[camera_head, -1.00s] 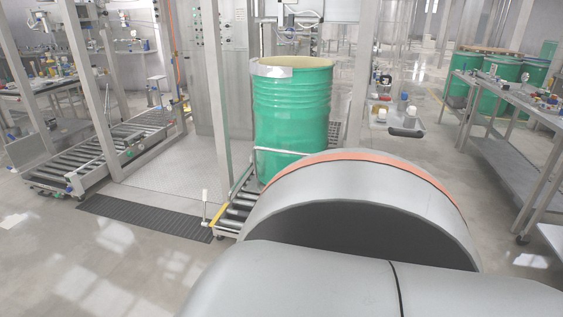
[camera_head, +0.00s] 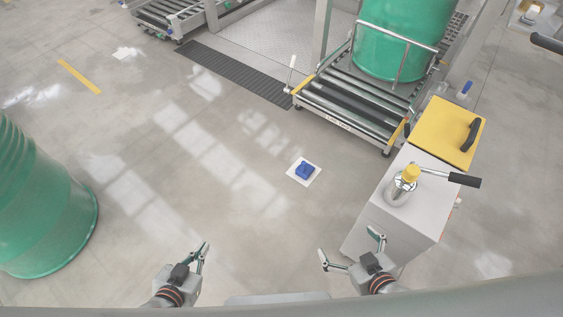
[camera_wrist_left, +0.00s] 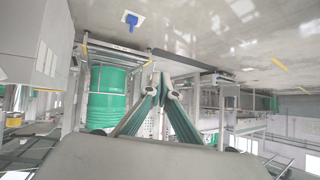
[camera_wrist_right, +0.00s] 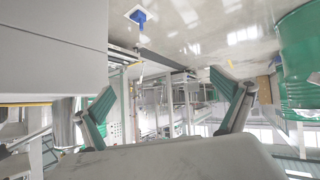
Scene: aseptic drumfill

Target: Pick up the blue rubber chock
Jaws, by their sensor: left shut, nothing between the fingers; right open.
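The blue rubber chock (camera_head: 304,170) sits on a white square pad (camera_head: 304,181) on the floor, in front of the roller conveyor. It also shows near the top of the left wrist view (camera_wrist_left: 131,20) and of the right wrist view (camera_wrist_right: 138,17). My left gripper (camera_head: 202,256) is at the lower left of the head view, shut and empty, well apart from the chock. My right gripper (camera_head: 348,249) is at the lower middle right, open and empty, nearer to the chock but also apart from it.
A green drum (camera_head: 393,45) stands on the roller conveyor (camera_head: 345,105). Another green drum (camera_head: 40,215) is at left. Open floor lies between the grippers and the chock.

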